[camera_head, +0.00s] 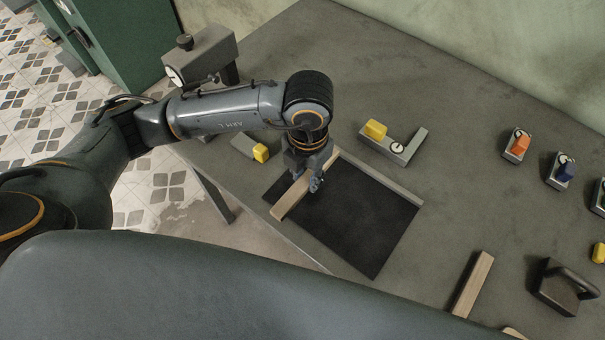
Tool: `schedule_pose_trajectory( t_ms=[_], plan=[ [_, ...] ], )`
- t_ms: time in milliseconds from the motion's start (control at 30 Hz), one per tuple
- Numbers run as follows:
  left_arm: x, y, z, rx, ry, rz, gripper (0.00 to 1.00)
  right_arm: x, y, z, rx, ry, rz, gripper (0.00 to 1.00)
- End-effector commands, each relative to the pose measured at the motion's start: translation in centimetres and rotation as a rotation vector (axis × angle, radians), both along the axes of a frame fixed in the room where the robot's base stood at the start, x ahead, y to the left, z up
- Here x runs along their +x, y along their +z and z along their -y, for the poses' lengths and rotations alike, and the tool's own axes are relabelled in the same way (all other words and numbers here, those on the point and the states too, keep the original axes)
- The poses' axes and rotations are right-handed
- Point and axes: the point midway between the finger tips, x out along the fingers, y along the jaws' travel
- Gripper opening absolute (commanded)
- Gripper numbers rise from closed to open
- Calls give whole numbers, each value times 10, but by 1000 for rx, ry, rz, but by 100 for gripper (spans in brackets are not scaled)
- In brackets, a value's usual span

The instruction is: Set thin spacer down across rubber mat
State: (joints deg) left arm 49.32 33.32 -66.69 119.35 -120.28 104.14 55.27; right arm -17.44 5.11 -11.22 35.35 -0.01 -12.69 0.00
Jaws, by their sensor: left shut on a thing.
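The thin spacer (288,203), a light wooden strip, lies at a slant over the left part of the black rubber mat (370,225). My left gripper (315,182) points down and is shut on the spacer near its middle, hiding part of it. My right gripper is not in view.
A similar wooden strip (472,284) lies right of the mat, beside a dark handled block (562,288). A grey bar (380,179) runs along the mat's far edge. Yellow-topped fixtures (393,144) stand behind. Orange and blue clamps (517,146) stand at the right. The mat's right half is bare.

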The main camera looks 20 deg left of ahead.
Motion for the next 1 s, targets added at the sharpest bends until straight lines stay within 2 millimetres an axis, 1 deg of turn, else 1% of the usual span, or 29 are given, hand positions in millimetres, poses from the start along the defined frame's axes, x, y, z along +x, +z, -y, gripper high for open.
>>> schedule_pose_trajectory(
  t_ms=[33,100,267,333,400,533,633,800,933,967,1000],
  plan=[
    [4,-5,-4,3,3,-1,0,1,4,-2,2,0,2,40],
    [8,-12,-7,2,2,-2,0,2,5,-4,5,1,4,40],
    [14,-21,-11,1,2,-1,0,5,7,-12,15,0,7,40],
    [18,-29,-16,2,1,-2,0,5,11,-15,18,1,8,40],
    [16,-39,-14,2,0,-5,0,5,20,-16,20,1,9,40],
    [17,-54,-14,0,0,0,0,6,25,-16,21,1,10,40],
    [18,-57,-14,-1,-1,2,0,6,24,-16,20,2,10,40],
    [18,-58,-13,-1,-1,2,0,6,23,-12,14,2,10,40],
    [18,-62,-13,-1,-1,2,0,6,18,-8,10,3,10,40],
    [18,-61,-13,-1,-1,2,31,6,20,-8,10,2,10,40],
    [18,-60,-13,-1,-1,2,40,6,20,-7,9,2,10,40]
  ],
)
